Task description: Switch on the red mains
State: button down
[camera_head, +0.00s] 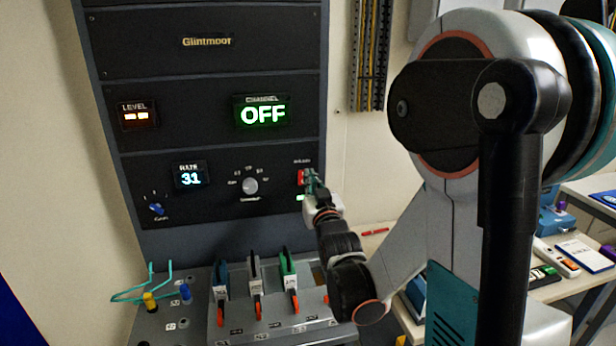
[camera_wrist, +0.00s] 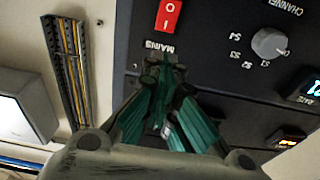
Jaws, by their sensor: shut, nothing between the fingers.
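The red mains switch (camera_head: 300,177) is a small rocker at the right side of the dark rack panel. In the wrist view the rocker (camera_wrist: 169,15) shows white marks and the word MAINS beside it; the top of the frame cuts it off. My gripper (camera_head: 311,178) is at the panel just right of the switch in the head view, partly hiding it. In the wrist view my gripper's teal fingers (camera_wrist: 162,68) are together and empty, their tips close to the MAINS label. I cannot tell whether they touch the panel.
A channel knob (camera_head: 250,186) sits left of the switch. Below is a console with several levers (camera_head: 288,272). Cable trunking (camera_head: 371,55) runs up the wall at right.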

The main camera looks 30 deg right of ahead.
jog(key=v, duration=0.6)
jog(key=shift+s+r+p, duration=0.4)
jog(key=shift+r+p, duration=0.05)
jog(key=shift+r, duration=0.25)
jog(key=shift+a, duration=0.1)
